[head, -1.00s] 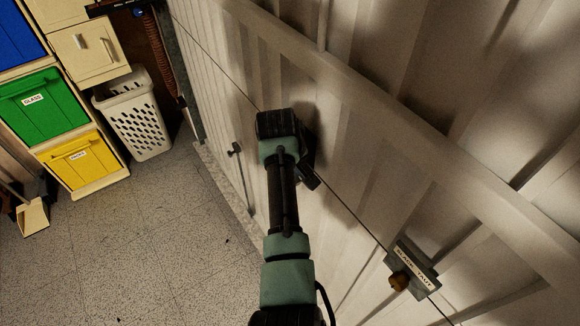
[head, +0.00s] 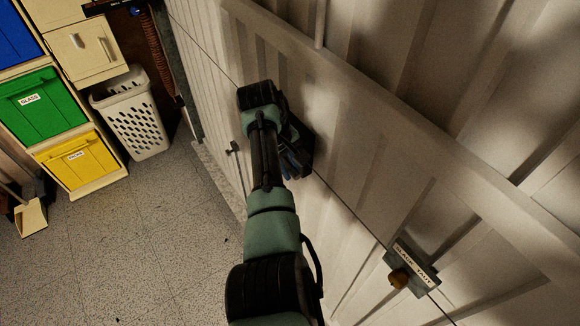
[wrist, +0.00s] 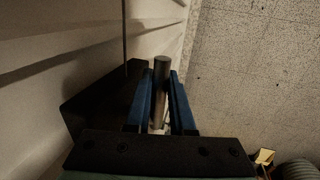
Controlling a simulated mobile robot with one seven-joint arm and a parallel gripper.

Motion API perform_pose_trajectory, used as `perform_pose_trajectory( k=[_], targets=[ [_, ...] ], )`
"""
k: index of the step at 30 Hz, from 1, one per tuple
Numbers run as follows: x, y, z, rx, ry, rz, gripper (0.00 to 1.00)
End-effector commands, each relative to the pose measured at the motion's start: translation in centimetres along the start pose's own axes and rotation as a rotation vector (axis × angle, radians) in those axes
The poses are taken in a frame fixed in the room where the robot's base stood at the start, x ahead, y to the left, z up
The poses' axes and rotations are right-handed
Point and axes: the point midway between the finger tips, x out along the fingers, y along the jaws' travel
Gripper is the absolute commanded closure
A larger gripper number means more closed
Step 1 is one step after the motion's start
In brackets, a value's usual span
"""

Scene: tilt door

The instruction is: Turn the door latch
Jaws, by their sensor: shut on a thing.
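The pale ribbed door (head: 350,150) fills the right of the head view. My gripper (head: 293,163) is against its face, left of the picture's right half. In the wrist view, my gripper's two blue fingers (wrist: 160,100) are shut on a dark round bar (wrist: 162,66), which looks like the latch handle. The bar's end sticks out past the fingertips. The latch's mount on the door is hidden by my gripper in the head view.
A small dark handle (head: 235,147) stands low on the door's left part. A wooden knob (head: 399,279) with a "SLACK TAUT" plate (head: 415,262) is at lower right. A white basket (head: 137,118) and coloured bins (head: 42,105) stand at left. The speckled floor (head: 150,240) is clear.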

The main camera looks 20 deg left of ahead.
Motion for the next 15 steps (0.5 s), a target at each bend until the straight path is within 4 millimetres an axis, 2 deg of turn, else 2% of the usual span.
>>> perform_pose_trajectory(
  k=[1, 2, 3, 15],
  targets=[
    [0.01, 0.00, 0.03, -0.001, -0.001, 0.001, 1.00],
    [0.00, 0.00, 0.02, -0.001, -0.001, 0.001, 0.73],
    [0.00, 0.00, 0.02, -0.001, -0.001, 0.001, 0.66],
    [-0.55, 0.02, -0.04, 0.000, 0.001, 0.001, 0.66]
  ],
)
